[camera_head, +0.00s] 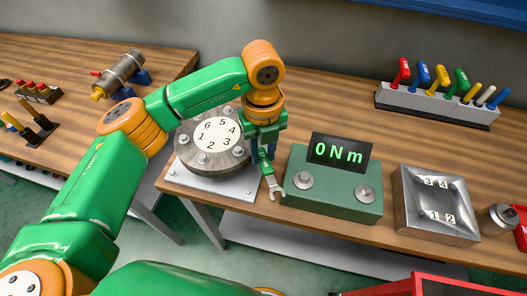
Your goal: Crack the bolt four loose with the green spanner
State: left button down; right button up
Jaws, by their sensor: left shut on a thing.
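My left gripper (262,152) points down, shut on the green spanner (267,178). The spanner hangs with its silver open end low, at the right edge of the flange's plate and left of the green box. The round grey flange (184,158) has a white disc (216,134) numbered 1 to 6 and bolts around its rim. Bolts show at its left, front and front right. Bolt four, by the number 4, is not clearly visible; my arm and gripper cover that side. The spanner's jaw is apart from the flange bolts. My right gripper is not in view.
A green box (330,200) with two bolts carries a display (339,151) reading 0 Nm. A metal tray (436,237) marked 1 to 4 stands right of it. A tool rack (438,107) stands at the back right. A pipe in a vise (124,72) is at the left.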

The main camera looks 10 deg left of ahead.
aim_at(262, 148)
pick_arm(q)
jog(key=shift+w+a, duration=0.4)
jog(key=shift+w, duration=0.25)
jog(key=shift+w+a, duration=0.4)
jog(key=shift+w, duration=0.2)
dwell(0.8)
jog(key=shift+w+d+n, duration=0.25)
jog(key=shift+d+n, duration=0.1)
jog(key=shift+n, duration=0.25)
jog(key=shift+w+d+n, duration=0.25)
jog(key=shift+d+n, duration=0.1)
jog(key=shift+n, duration=0.25)
jog(key=shift+w+d+n, duration=0.3)
jog(key=shift+w+n, duration=0.05)
jog(key=shift+n, duration=0.25)
jog(key=shift+w+d+n+p, duration=0.3)
jog(key=shift+n+p, duration=0.1)
jog(key=shift+n, duration=0.1)
